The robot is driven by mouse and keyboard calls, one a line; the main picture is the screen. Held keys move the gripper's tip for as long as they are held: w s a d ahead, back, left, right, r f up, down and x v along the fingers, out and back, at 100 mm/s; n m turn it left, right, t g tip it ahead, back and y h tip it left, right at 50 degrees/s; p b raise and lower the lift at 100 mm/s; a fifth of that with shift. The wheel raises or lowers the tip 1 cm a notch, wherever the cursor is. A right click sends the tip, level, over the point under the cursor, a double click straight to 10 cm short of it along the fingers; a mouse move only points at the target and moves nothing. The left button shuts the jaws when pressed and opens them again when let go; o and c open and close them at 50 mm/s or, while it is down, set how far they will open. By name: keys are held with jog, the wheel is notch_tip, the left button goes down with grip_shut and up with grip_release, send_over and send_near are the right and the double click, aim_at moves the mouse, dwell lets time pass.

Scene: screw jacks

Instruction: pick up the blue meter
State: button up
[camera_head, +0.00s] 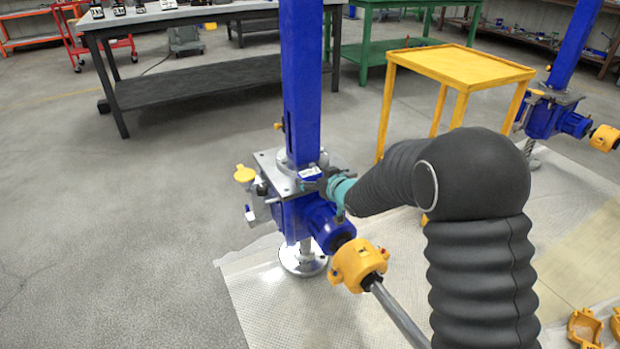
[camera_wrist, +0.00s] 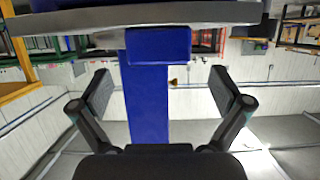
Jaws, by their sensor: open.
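I cannot make out a blue meter for certain in either view. Several small dark devices with white faces (camera_head: 119,8) stand on the grey-topped table (camera_head: 185,14) at the upper left of the head view, too small to tell their colour. My gripper (camera_wrist: 165,88) is open and empty in the wrist view, one finger on each side of the picture of a blue column (camera_wrist: 148,100). In the head view my black-sleeved arm reaches left to the blue screw jack (camera_head: 302,90), and my gripper is mostly hidden beside its metal plate (camera_head: 270,165).
A yellow table (camera_head: 460,66) stands behind my arm. A yellow coupling (camera_head: 358,265) and a steel shaft (camera_head: 400,315) run from the jack toward the front. A second blue jack (camera_head: 575,45) is at the right. Grey floor at the left is clear.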

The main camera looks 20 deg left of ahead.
aim_at(312, 174)
jog(key=shift+x, duration=2.25)
jog(key=c, duration=1.5)
